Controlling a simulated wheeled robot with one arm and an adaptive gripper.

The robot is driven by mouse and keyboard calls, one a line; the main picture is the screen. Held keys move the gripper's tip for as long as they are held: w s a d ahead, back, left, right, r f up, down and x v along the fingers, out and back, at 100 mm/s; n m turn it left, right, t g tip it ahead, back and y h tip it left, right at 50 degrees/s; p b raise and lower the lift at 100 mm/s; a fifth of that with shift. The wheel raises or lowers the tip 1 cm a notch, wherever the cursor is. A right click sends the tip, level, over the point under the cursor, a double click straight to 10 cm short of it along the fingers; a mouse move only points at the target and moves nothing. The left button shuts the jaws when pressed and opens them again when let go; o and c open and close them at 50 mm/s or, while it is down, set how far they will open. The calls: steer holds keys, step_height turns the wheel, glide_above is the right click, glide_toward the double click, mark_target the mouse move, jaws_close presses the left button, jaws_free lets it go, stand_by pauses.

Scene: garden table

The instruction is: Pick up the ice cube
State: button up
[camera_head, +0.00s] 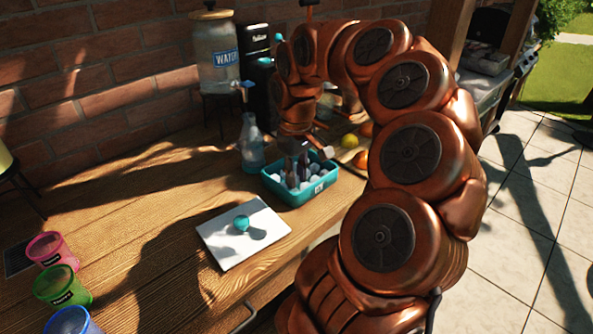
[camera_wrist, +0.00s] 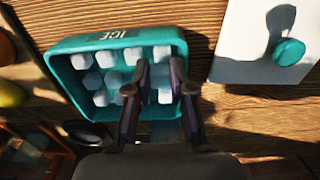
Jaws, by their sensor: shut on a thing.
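A teal tray marked ICE (camera_head: 312,192) stands on the wooden table and holds several whitish ice cubes. It fills the left and middle of the wrist view (camera_wrist: 64,88). My gripper (camera_head: 300,165) reaches down into the tray from above. In the wrist view my gripper's (camera_wrist: 160,70) two fingers stand on either side of an ice cube (camera_wrist: 161,80) in the right part of the tray and are shut on it. The fingers partly hide this cube, and its neighbours are close by. The cube is still within the tray's walls, and I cannot tell whether it is raised.
A white board (camera_head: 222,251) with a round teal object (camera_head: 241,223) lies just beside the tray. Pink (camera_head: 50,250), green (camera_head: 62,287) and blue (camera_head: 74,323) cups stand at the lower left. A bottle (camera_head: 251,148) and a water dispenser (camera_head: 214,50) stand behind. A lemon (camera_head: 347,141) lies beyond the tray.

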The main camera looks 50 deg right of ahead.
steer(key=s+a, duration=0.2)
steer(key=a, duration=0.1)
steer(key=s+a+b, duration=0.1)
steer(key=s+a, duration=0.1)
steer(key=a, duration=0.1)
steer(key=s+a+r+b, duration=0.1)
steer(key=s+a, duration=0.2)
stand_by(1.2)
